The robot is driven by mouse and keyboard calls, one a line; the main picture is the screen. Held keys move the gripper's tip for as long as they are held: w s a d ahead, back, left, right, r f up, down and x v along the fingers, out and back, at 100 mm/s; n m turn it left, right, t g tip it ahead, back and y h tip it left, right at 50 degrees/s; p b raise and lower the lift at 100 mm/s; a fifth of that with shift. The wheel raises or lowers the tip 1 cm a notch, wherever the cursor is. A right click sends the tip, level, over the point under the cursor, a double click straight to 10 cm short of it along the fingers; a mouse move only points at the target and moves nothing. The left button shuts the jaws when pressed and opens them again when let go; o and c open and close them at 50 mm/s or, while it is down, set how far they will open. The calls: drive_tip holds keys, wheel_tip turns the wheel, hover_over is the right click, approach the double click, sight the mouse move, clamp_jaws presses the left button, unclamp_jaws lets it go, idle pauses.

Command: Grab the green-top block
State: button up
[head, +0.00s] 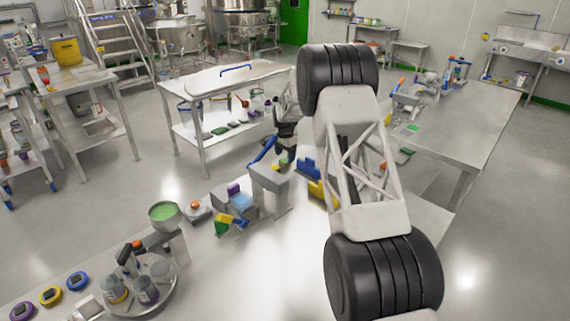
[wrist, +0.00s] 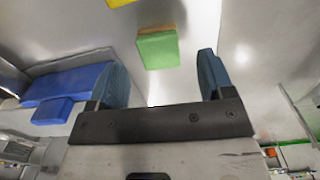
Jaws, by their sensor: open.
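The green-top block (wrist: 158,52) lies on a pale grey surface in the upper middle of the wrist view. Its top is green and a thin orange-tan side shows along its upper edge. My gripper (wrist: 161,62) is open and empty, its two blue-grey fingers well apart. The block shows between and beyond the fingertips, with no visible contact. In the head view my gripper (head: 286,140) is small and dark, over the far part of the bench. A small green patch (head: 284,162) just below it may be the same block; my arm hides much there.
A blue object (wrist: 72,88) stands close to my left finger in the wrist view. A yellow piece (wrist: 121,2) is cut off at the top edge. In the head view a grey stand (head: 268,183) and a green bowl (head: 164,213) stand nearer on the bench.

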sight(285, 160)
drive_tip(key=shift+f, duration=1.55)
drive_tip(key=c, duration=1)
drive_tip(key=shift+r, duration=0.1)
wheel_tip(285, 160, up, 10)
